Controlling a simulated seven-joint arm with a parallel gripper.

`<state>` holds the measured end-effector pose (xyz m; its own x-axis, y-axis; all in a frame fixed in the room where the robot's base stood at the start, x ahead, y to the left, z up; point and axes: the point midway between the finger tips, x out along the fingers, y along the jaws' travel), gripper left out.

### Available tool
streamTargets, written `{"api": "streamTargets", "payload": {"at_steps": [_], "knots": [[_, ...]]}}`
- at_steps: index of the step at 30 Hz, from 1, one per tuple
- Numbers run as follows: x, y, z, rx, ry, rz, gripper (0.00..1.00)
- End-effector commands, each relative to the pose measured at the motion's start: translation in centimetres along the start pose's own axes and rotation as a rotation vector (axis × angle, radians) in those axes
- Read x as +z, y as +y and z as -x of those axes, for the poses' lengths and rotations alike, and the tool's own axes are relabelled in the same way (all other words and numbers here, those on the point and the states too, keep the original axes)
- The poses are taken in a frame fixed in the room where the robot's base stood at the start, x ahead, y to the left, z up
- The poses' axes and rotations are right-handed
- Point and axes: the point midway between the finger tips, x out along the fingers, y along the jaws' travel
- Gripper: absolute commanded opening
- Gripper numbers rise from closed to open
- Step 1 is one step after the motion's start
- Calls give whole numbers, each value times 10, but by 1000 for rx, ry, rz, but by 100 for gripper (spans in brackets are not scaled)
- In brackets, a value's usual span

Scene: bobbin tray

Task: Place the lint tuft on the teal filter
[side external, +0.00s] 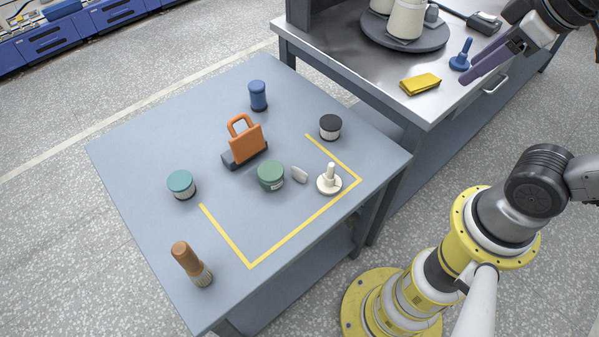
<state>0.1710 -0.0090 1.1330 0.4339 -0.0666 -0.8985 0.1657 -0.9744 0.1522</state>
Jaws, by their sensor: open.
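The lint tuft (299,174) looks like a small pale grey lump on the blue-grey table, just right of a green-lidded jar (271,176). The teal filter (181,184) appears to be the short cylinder with a teal top and pale, dark-based side at the table's left. Nothing is on its top. My gripper (469,77) is at the upper right, above the metal bench and far from both. Its long purple-grey fingers overlap in this view; it is open and nothing shows between them.
A white knobbed piece (329,181) stands right of the tuft. Yellow tape (304,232) marks a corner. The front middle is clear.

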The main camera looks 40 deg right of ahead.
Motion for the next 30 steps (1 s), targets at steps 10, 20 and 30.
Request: {"api": "streamTargets", "payload": {"at_steps": [10,20,30], "knots": [[-38,14,-34,234,-136,918,47],[-128,-46,-51,618,-205,2055,47],[-168,-142,-46,1003,-209,2706,47]]}}
